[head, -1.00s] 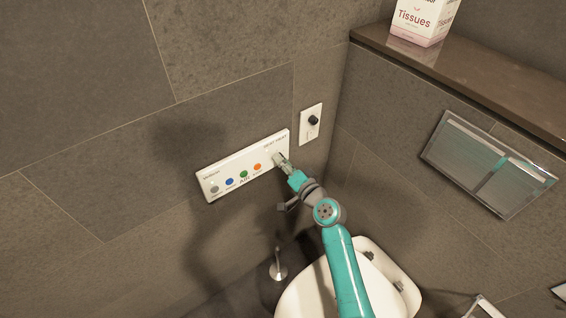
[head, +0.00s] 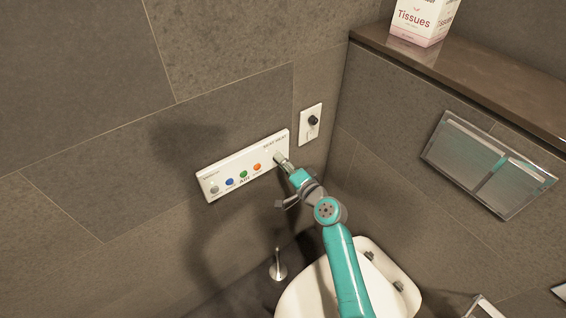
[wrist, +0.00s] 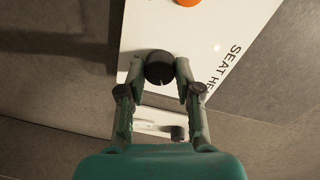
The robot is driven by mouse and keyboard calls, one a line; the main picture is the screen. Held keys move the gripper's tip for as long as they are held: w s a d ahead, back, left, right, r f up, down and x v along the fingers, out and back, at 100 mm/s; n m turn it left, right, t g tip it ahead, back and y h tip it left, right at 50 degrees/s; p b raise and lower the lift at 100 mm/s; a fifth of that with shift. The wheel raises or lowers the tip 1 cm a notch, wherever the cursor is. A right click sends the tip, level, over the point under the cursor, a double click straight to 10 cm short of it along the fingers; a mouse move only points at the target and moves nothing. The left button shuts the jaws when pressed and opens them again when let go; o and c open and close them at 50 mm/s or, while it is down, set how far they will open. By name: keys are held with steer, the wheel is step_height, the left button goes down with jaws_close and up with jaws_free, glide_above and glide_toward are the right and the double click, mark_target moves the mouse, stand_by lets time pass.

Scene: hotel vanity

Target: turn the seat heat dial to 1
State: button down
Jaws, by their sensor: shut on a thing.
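The white control panel (head: 207,186) is on the tiled wall and carries several coloured buttons and the words "SEAT HEAT" at its right end. In the wrist view, the black seat heat dial (wrist: 159,67) sits on the panel (wrist: 150,30) beside the "SEAT HEAT" lettering. My gripper (wrist: 160,72) is shut on the dial, one finger on each side. In the head view my gripper (head: 279,157) reaches the panel's right end and hides the dial. The dial's number marks cannot be read.
A second white plate with a black knob (head: 313,120) is on the wall just right of the panel. The toilet (head: 300,296) is below my arm. A tissue box (head: 420,24) stands on the shelf (head: 480,70), with a flush plate (head: 488,165) below it.

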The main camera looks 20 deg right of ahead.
steer(key=c, duration=0.8)
jaws_free()
steer(key=shift+s, duration=0.1)
steer(key=v, duration=1.1)
steer(key=shift+s+d, duration=0.2)
steer(key=shift+s, duration=0.15)
steer(key=s+a+f+n+g+h, duration=0.15)
steer(key=s+f, duration=0.25)
steer(key=s, duration=0.7)
steer(key=s+a+f+n+g+h, duration=0.1)
steer(key=s+f+h, duration=0.25)
steer(key=s, duration=0.75)
steer(key=s+r+n, duration=0.2)
steer(key=s+r, duration=0.1)
steer(key=s, duration=0.3)
steer(key=s+r+n, duration=0.3)
steer(key=s+r, duration=0.1)
steer(key=s, duration=0.3)
steer(key=s+a+r+n, duration=0.1)
steer(key=s+r+n, duration=0.2)
steer(key=s, duration=0.4)
steer(key=shift+r+n+t, duration=0.25)
steer(key=shift+r, duration=0.05)
